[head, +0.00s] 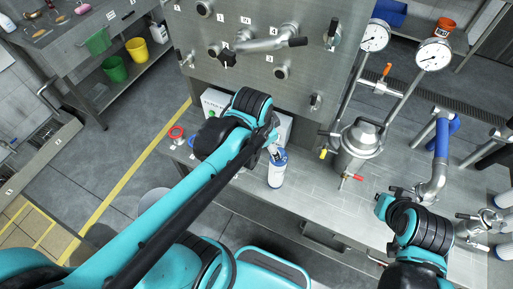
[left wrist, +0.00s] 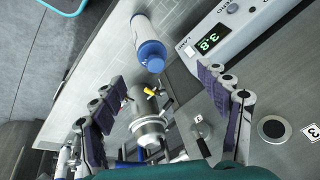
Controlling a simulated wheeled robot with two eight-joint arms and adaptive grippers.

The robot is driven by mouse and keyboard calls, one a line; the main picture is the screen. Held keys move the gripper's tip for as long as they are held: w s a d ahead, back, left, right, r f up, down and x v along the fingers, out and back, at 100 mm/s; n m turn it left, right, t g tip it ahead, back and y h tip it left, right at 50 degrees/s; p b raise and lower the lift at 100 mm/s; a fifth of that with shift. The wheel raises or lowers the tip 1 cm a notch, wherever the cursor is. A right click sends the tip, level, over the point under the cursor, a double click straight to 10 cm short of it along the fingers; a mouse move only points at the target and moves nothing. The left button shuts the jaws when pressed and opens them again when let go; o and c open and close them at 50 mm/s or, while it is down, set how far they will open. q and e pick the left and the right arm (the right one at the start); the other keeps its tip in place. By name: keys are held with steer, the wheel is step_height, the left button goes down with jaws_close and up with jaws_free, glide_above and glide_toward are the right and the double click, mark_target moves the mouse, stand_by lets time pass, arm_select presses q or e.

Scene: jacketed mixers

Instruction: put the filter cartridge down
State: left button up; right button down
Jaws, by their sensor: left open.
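The filter cartridge (head: 277,172) is a white cylinder with a blue cap. It stands on the steel bench near the front edge. In the left wrist view the cartridge (left wrist: 146,38) lies beyond the fingertips, with its blue cap towards me. My left gripper (head: 271,143) is at the cartridge's top end in the head view, partly hidden by its own arm. In the left wrist view my left gripper (left wrist: 160,88) has its fingers spread wide with nothing between them. My right gripper (head: 398,192) is by a metal pipe elbow at right; its fingers are too small to read.
A white box with a green display reading 3.8 (left wrist: 218,38) sits beside the cartridge. A steel vessel (head: 357,145) with valves and two gauges stands to the right. A panel with knobs (head: 268,50) rises behind. A red ring-shaped item (head: 176,132) is at the bench's left end.

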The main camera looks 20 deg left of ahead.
arm_select(q)
steer(key=s+n+t, duration=0.1)
steer(key=n, duration=0.1)
steer(key=s+a+r+n+t, duration=0.1)
steer(key=s+n, duration=0.1)
steer(key=s+n+t, duration=0.1)
steer(key=n, duration=0.2)
steer(key=shift+s+a+r, duration=0.25)
steer(key=shift+s+a, duration=0.05)
steer(key=shift+a, duration=0.05)
steer(key=shift+f, duration=0.1)
step_height(320, 180, down, 14)
steer(key=b, duration=1.4)
